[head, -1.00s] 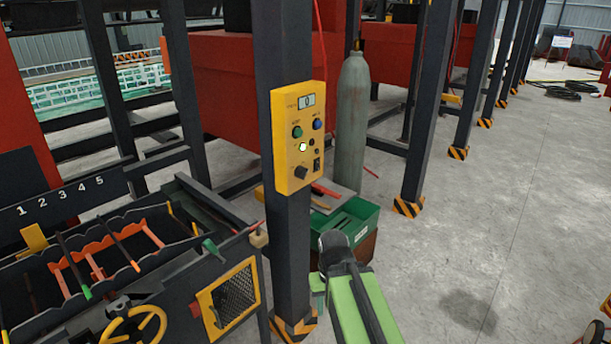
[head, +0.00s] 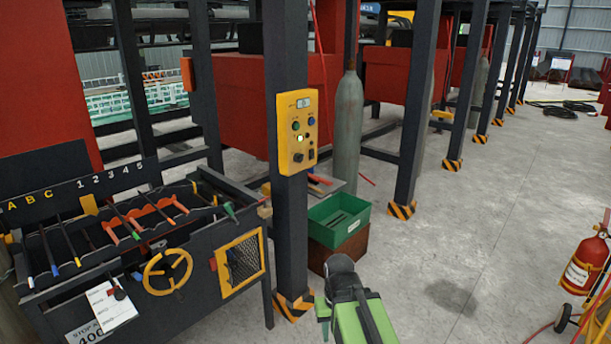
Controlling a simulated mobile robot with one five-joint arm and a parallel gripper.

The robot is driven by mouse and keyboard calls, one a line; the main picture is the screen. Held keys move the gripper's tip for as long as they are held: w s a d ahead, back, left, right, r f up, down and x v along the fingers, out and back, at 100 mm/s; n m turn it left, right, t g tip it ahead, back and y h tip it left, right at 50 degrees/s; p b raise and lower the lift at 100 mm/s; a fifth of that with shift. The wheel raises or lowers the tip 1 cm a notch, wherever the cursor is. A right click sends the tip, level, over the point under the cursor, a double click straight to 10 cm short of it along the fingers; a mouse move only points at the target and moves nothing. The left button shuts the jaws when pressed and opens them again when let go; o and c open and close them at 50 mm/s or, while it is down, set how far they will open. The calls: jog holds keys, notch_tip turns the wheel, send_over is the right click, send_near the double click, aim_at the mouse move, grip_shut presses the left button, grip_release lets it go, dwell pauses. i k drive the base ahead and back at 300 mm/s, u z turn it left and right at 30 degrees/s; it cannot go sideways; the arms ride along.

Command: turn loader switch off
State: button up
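A yellow control panel (head: 298,132) is mounted on a dark steel post, with a small display at the top, a green and a blue button, a lit whitish-green button (head: 300,138), and a black knob (head: 298,157) with a small black switch (head: 311,154) low on its face. No label on it is readable, so I cannot tell which control is the loader switch or how it is set. My green arm (head: 358,310) shows at the bottom, below and right of the panel and apart from it. Its fingers cannot be made out.
A dark rack with a yellow handwheel (head: 167,272) stands left of the post. A green bin (head: 339,220) on a brown box stands behind the post. A grey gas cylinder (head: 347,130) is behind. A red extinguisher (head: 585,262) is at right. The floor between is clear.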

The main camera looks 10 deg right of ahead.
aim_at(298, 158)
jog(key=u, duration=0.45)
jog(key=i, duration=1.5)
jog(key=u, duration=0.45)
